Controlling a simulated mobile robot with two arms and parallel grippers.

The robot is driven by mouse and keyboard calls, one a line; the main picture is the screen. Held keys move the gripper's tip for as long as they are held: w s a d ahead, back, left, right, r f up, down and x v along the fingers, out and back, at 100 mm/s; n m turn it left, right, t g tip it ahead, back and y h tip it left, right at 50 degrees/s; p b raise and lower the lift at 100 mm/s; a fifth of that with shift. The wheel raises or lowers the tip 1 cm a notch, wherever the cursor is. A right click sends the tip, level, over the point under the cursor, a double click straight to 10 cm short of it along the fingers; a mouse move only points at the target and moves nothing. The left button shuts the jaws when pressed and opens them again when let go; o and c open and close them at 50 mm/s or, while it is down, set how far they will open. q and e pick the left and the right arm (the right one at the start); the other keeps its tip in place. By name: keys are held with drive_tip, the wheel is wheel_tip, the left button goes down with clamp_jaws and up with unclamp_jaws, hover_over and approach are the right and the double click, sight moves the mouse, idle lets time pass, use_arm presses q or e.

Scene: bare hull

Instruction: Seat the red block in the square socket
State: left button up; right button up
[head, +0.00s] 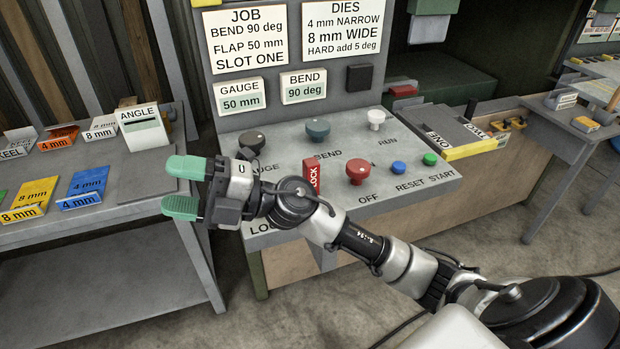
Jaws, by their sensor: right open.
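The red block is to the right of the gripper, behind my wrist, and apart from the fingers. I cannot make out a square socket for certain; the lettering LOC shows at the console's front left, partly covered by my arm. My left gripper is not in view.
Knobs stand near the block: black (252,141), dark teal (318,129), white (376,118) and red (358,171). Blue (398,167) and green (429,159) buttons are at right. A side table (100,195) holds coloured dies and an ANGLE box (142,128).

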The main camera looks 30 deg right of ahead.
wheel_tip(320, 180, down, 3)
drive_tip(key=n+g+h, duration=0.4)
drive_tip(key=n+g, duration=0.2)
drive_tip(key=r+m+h, duration=0.2)
drive_tip(key=m+h, duration=0.1)
drive_tip(key=h, duration=1.4)
hover_over(311, 161)
drive_tip(key=shift+s+a+f+g, duration=0.1)
drive_tip(key=shift+s+a+g, duration=0.05)
drive_tip(key=shift+a+g, duration=0.25)
drive_tip(key=shift+d+f, duration=0.25)
drive_tip(key=shift+f, duration=0.05)
drive_tip(key=f, duration=0.4)
drive_tip(key=shift+w+f, duration=0.25)
drive_tip(key=shift+w, duration=0.1)
drive_tip(key=shift+s+d+f+p, duration=0.1)
drive_tip(key=shift+s+f+p, duration=0.05)
drive_tip(key=shift+f+p, duration=0.45)
wheel_tip(311, 161, down, 4)
drive_tip(key=shift+d+r+p, duration=0.1)
drive_tip(key=shift+r+p, duration=0.1)
drive_tip(key=shift+p, duration=0.35)
drive_tip(key=shift+f, duration=0.4)
drive_tip(key=shift+c, duration=0.3)
drive_tip(key=c, duration=1)
